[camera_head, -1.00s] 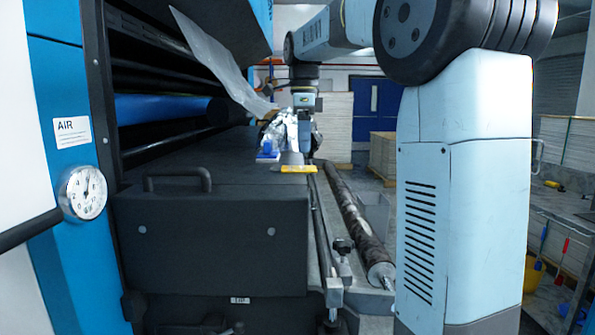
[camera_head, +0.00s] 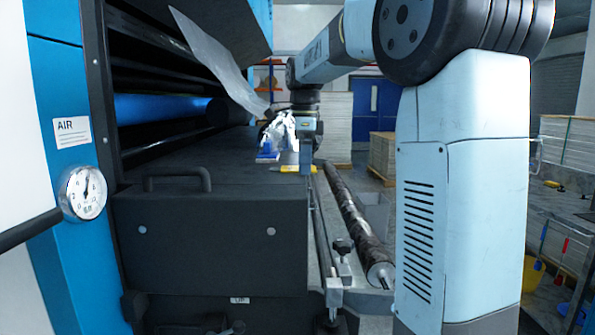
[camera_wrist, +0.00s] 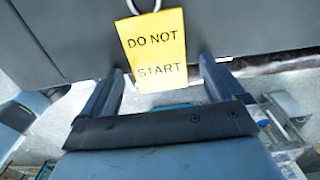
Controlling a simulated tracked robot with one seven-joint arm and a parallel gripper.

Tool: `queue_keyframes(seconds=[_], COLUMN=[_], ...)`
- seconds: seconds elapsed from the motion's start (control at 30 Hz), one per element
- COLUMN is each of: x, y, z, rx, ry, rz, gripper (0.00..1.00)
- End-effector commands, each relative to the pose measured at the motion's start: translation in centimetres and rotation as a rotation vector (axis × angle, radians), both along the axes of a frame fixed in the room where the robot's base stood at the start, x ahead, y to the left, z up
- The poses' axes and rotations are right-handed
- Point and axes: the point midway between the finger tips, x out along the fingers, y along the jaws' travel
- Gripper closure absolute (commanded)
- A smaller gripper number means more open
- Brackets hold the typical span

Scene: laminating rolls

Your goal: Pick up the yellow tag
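The yellow tag (camera_wrist: 155,55) reads "DO NOT START" and has a pale ring at its top edge in the wrist view. It lies at the edge of the machine's dark top. In the head view the tag (camera_head: 293,169) is a small yellow patch, partly hidden by my gripper (camera_head: 307,165). In the wrist view my gripper (camera_wrist: 160,82) is open. Its two fingers stand apart on either side of the tag's lower part, with a gap on each side. I cannot tell the height of the fingertips over the tag.
The dark machine cover (camera_head: 210,230) with a handle fills the left. A blue object (camera_head: 267,156) and a crumpled clear film (camera_head: 280,130) lie behind the tag. A long roller (camera_head: 350,215) runs along the right. A translucent sheet (camera_head: 215,60) hangs above.

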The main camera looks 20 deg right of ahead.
Motion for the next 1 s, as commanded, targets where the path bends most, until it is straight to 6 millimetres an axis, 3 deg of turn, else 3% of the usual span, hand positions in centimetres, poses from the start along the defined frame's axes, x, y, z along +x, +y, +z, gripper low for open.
queue_keyframes(seconds=[0.07,0.6,1.0], x=[0.0,-0.01,0.01], y=[0.0,-0.04,-0.07], z=[-0.02,-0.03,0.94], rx=[0.0,0.0,0.0], ry=[0.0,0.001,0.0], rz=[0.0,-0.001,-0.001], gripper=[0.11,0.63,0.64])
